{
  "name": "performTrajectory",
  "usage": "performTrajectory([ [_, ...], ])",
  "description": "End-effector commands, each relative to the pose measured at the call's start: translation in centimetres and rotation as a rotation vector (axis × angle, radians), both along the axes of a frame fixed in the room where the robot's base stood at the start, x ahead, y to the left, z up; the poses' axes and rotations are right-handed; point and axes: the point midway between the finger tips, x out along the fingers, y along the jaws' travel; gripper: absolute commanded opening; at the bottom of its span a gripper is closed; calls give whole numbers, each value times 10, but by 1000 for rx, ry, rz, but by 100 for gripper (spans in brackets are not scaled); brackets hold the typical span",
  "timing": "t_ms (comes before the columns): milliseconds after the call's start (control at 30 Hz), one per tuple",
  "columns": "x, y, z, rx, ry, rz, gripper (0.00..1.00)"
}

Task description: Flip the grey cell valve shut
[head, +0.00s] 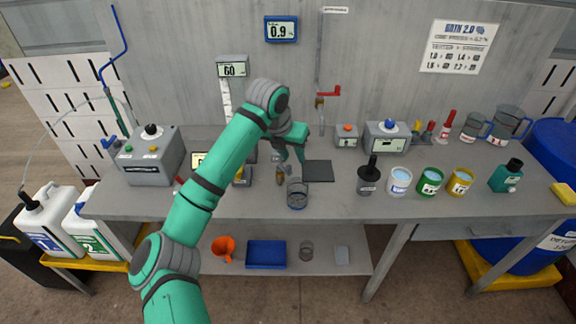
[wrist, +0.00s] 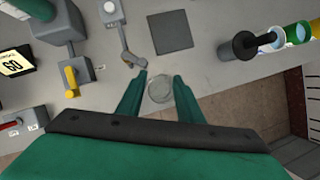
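A clear beaker (wrist: 160,89) shows between and below the fingers. In the head view my gripper (head: 292,154) hangs over the bench behind the beaker (head: 297,194), and my arm hides much of the valve area.
A yellow-handled valve (wrist: 71,80) and a red-handled one (wrist: 12,123) stand left of the grey one. A dark square plate (head: 318,171) lies to the right, then a dark pot (head: 370,180) and several coloured cups. The bench front edge (head: 330,213) is close.

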Motion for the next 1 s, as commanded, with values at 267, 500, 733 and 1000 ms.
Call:
performTrajectory([
  [267, 10, 28, 5, 82, -9, 47, 33],
  [500, 23, 21, -30, 77, -7, 45, 33],
  [733, 37, 16, -66, 77, -9, 44, 33],
  [1000, 45, 13, -85, 77, -11, 43, 33],
])
